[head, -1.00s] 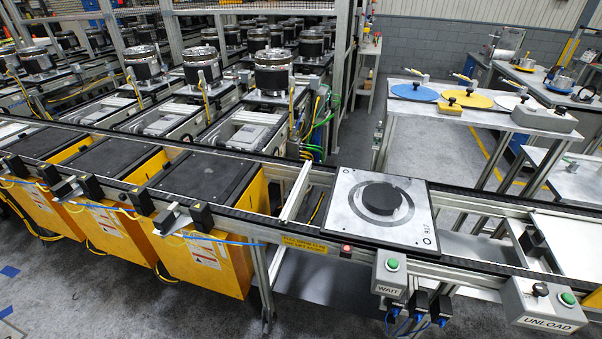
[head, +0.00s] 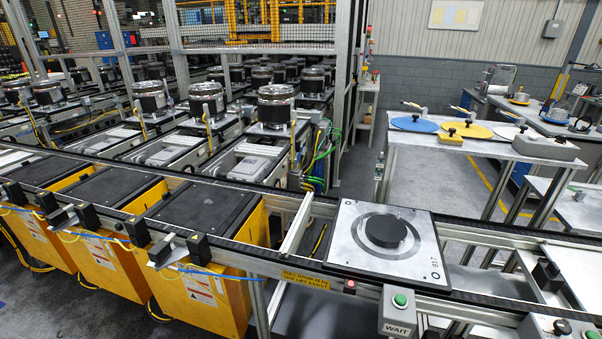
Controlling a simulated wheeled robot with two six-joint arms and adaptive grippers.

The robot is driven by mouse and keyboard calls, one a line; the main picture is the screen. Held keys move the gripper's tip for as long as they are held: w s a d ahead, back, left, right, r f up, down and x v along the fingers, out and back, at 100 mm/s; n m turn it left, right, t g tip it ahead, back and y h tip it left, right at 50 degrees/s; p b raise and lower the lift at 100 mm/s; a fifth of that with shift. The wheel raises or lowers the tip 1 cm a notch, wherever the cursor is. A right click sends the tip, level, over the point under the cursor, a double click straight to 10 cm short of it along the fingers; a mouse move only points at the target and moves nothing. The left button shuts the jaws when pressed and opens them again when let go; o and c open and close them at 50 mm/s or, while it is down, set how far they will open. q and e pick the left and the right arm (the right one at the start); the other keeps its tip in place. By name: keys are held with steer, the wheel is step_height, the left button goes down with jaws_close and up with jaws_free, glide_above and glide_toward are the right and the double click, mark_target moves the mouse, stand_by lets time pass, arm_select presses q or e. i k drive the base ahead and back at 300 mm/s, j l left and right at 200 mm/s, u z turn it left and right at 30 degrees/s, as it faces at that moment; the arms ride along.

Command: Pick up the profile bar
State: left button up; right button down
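A pale metal bar (head: 296,224), which looks like the profile bar, lies across the conveyor between its two rails. It sits between the yellow-sided units on its left and the square metal pallet (head: 352,262) on its right. It appears to rest apart from the pallet. Neither of my grippers is in view.
The pallet carries a black round disc (head: 385,231). The conveyor's front rail (head: 240,247) and the WAIT button box (head: 398,310) stand nearer to me. Yellow units (head: 205,295) line the left. A table with coloured discs (head: 465,130) stands at the back right, with open floor before it.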

mark_target(285, 247)
steer(key=i+j+z, duration=0.2)
steer(key=i+j, duration=0.2)
steer(key=j, duration=0.2)
steer(key=i+j+z, duration=0.2)
steer(key=i+j, duration=0.2)
steer(key=j, duration=0.25)
steer(key=i+j+z, duration=0.1)
steer(key=j, duration=0.25)
steer(key=i+j+z, duration=0.15)
steer(key=j, duration=0.25)
steer(key=i, duration=0.1)
